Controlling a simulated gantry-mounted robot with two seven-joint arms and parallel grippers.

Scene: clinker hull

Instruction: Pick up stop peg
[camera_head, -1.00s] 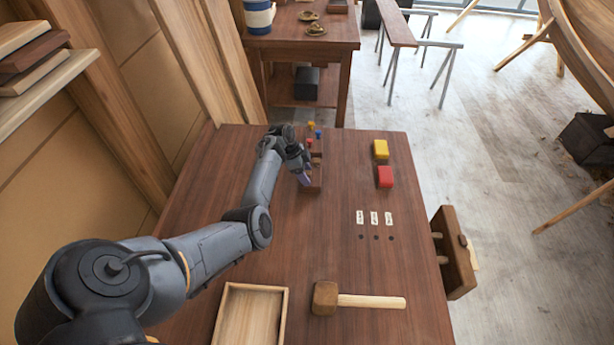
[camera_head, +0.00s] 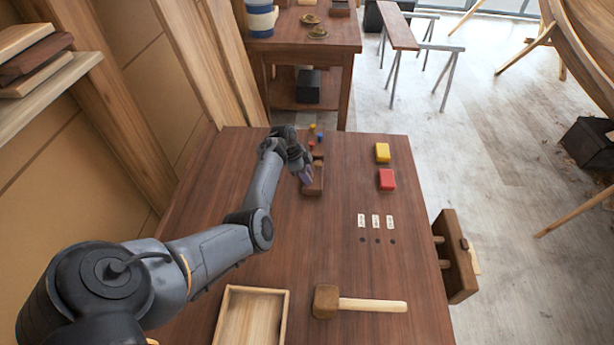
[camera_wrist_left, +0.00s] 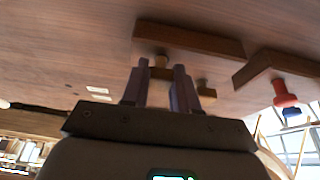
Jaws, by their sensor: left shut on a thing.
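My left gripper (camera_head: 306,173) is over a dark wooden block (camera_head: 314,187) on the table. In the left wrist view its two purple fingers (camera_wrist_left: 160,78) are closed around a tan wooden peg (camera_wrist_left: 161,62), which I take for the stop peg. The wooden block also shows in that view (camera_wrist_left: 190,40), close to the peg's end; I cannot tell whether they touch. A second tan wooden peg (camera_wrist_left: 206,90) is beside the fingers. In the head view the held peg is hidden by the gripper. My right gripper is not in view.
A rack with red, blue and yellow pegs (camera_head: 312,138) stands behind the gripper. Yellow (camera_head: 382,153) and red (camera_head: 387,180) blocks lie to the right. A mallet (camera_head: 360,304) and an open tray (camera_head: 285,318) are at the front.

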